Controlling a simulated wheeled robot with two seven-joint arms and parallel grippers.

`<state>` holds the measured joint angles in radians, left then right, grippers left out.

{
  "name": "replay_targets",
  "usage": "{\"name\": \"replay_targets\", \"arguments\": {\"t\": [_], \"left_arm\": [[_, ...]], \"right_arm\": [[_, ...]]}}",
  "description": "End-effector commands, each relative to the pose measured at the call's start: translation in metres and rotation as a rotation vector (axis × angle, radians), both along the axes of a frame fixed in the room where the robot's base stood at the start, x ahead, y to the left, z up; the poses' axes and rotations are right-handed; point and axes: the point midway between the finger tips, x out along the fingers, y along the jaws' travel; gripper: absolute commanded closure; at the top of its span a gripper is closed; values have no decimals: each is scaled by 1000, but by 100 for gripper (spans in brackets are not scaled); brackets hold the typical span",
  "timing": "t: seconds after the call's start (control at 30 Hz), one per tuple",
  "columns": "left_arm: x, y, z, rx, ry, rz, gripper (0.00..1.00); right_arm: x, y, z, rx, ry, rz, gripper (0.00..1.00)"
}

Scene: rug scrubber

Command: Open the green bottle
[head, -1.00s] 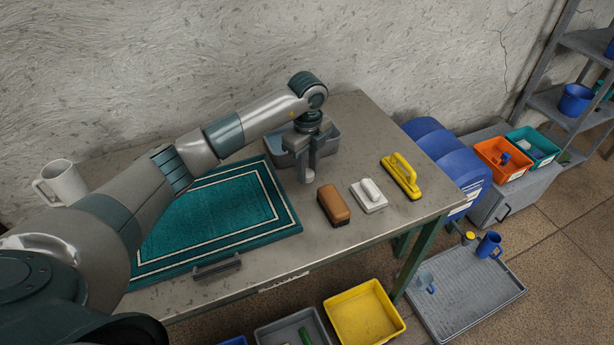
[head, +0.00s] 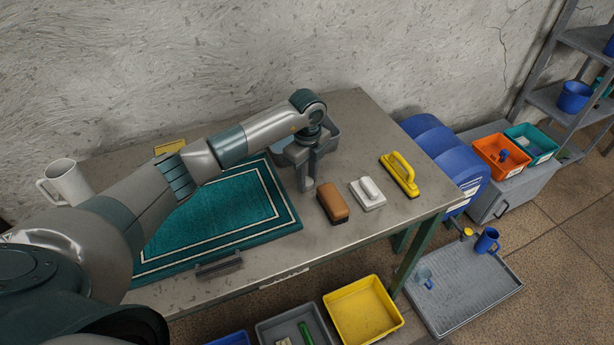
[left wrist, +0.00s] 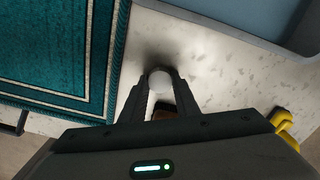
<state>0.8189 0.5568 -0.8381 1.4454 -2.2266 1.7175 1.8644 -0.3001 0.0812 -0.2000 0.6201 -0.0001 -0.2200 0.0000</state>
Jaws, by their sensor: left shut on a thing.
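My left gripper (head: 307,184) points down over the table between the teal rug and the brown brush. In the left wrist view its fingers (left wrist: 160,86) are shut on a small pale round thing (left wrist: 159,81), seen from above. I cannot tell whether this thing is a bottle or a cap; its lower part is hidden. A narrow green thing (head: 305,334) lies in the grey bin below the table front; it is too small to tell whether it is a bottle. My right gripper is not in view.
The teal rug (head: 215,218) lies at the left of the table. The brown brush (head: 333,203), white brush (head: 367,194) and yellow scrubber (head: 399,175) stand right of my gripper. A grey-blue tub (head: 331,138) is behind it. A white mug (head: 68,181) is at far left.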

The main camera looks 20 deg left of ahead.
Motion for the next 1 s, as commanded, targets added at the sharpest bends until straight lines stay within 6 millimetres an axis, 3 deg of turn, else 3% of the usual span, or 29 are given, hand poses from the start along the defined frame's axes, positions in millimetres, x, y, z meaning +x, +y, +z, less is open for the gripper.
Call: {"name": "replay_targets", "arguments": {"t": [0.17, 0.2, 0.27, 0.73, 1.0], "left_arm": [[0, 0, -3, 0, 0, 0, 99], [0, 0, -2, 0, 0, 0, 65], [0, 0, -2, 0, 0, 0, 53], [1, 0, 3, -1, -2, 0, 53], [1, 0, 35, -1, -4, -1, 53]], "right_arm": [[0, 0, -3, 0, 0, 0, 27], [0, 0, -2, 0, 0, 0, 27], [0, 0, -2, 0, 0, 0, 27], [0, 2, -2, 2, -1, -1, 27], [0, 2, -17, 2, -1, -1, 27]]}}
